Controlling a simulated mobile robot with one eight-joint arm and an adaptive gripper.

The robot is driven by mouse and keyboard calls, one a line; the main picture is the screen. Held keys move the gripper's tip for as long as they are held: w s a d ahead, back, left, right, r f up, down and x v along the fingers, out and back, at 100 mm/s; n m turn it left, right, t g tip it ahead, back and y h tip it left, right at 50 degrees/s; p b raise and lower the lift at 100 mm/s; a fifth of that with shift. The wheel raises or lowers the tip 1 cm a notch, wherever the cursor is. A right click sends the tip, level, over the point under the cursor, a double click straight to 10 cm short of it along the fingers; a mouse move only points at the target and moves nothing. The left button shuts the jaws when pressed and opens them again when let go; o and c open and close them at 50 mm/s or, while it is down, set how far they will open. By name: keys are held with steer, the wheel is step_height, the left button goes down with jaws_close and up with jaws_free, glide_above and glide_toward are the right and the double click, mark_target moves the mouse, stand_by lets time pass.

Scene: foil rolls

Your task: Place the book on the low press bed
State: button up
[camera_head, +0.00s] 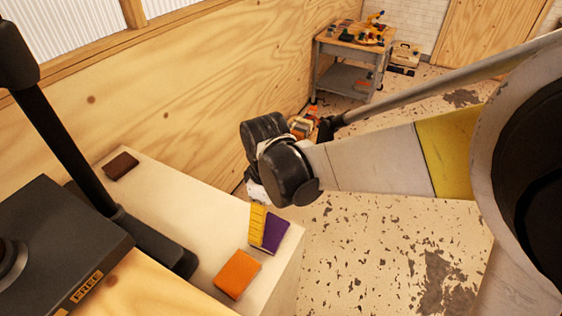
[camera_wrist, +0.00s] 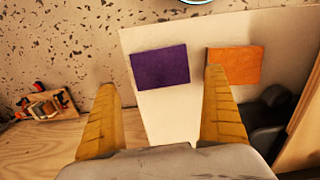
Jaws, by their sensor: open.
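A purple book (camera_head: 276,232) lies flat on a pale low surface (camera_head: 185,215), near its right edge. An orange book (camera_head: 237,274) lies in front of it, and a dark brown one (camera_head: 121,166) lies at the far left end. My gripper (camera_wrist: 160,80) is open and empty, with two yellow fingers. In the wrist view the purple book (camera_wrist: 160,68) shows between and beyond the fingertips. The right fingertip overlaps the near-left edge of the orange book (camera_wrist: 235,66). In the head view one finger covers the purple book's left side. I cannot tell whether it touches.
A black upright post with a foot (camera_head: 150,240) stands at the left of the pale surface. A dark lettered block (camera_head: 60,245) sits on wood at the lower left. A plywood wall (camera_head: 190,95) runs behind. A tool cart (camera_head: 350,50) stands far back. Speckled floor is clear at right.

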mark_target(271, 232)
step_height(271, 232, down, 7)
steer(key=b, duration=0.3)
steer(key=shift+s+d+r, duration=0.1)
steer(key=shift+r, duration=0.15)
steer(key=c, duration=1.2)
steer(key=shift+o, duration=0.2)
steer(key=shift+r, duration=0.1)
